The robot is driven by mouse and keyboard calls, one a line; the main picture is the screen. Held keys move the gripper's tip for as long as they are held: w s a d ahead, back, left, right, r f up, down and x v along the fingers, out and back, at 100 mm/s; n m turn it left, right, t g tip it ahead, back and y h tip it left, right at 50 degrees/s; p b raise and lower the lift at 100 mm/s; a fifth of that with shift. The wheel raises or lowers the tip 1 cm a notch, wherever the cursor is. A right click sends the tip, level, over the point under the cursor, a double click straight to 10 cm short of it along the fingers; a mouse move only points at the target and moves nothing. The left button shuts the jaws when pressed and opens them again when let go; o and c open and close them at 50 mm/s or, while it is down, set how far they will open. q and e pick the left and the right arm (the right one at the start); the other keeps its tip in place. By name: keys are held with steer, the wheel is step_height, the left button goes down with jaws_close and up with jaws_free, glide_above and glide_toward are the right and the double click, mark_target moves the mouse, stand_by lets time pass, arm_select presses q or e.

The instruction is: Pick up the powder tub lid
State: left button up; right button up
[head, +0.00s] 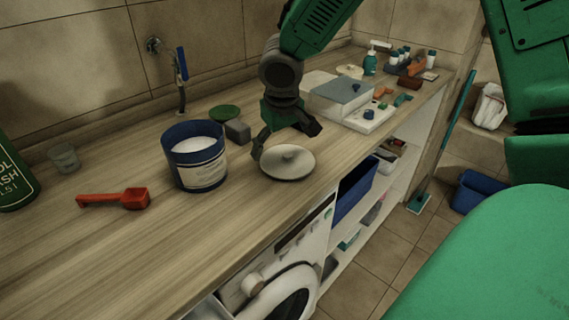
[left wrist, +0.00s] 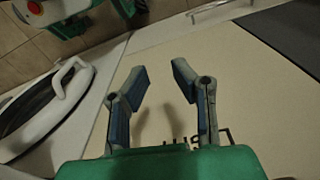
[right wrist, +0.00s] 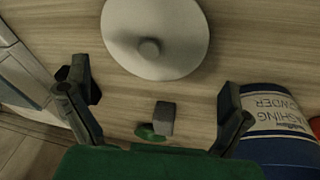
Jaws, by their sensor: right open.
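The powder tub lid (head: 287,165) is a round, off-white disc with a small knob, lying on the wooden counter near its front edge. It also shows at the top of the right wrist view (right wrist: 150,25). The blue powder tub (head: 197,172) stands open to its left, full of white powder; its label shows in the right wrist view (right wrist: 275,120). My right gripper (head: 286,140) is open and empty, low over the counter just behind the lid, its fingers spread wide. My left gripper (left wrist: 160,72) is open and empty over a pale surface, outside the head view.
A red scoop (head: 122,199) lies left of the tub. A grey block (head: 238,131) and a green round item (head: 225,113) sit behind it. Boxes (head: 342,97) and bottles crowd the far counter. A washing machine (head: 285,285) is below.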

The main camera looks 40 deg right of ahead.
mark_target(284, 156)
steer(key=shift+f, duration=0.55)
steer(key=x, duration=0.5)
steer(key=shift+d+r, duration=0.1)
steer(key=shift+d, duration=0.2)
steer(key=shift+s+a+r, duration=0.15)
steer(key=shift+c, duration=0.8)
steer(key=shift+a, duration=0.25)
steer(key=c, duration=0.9)
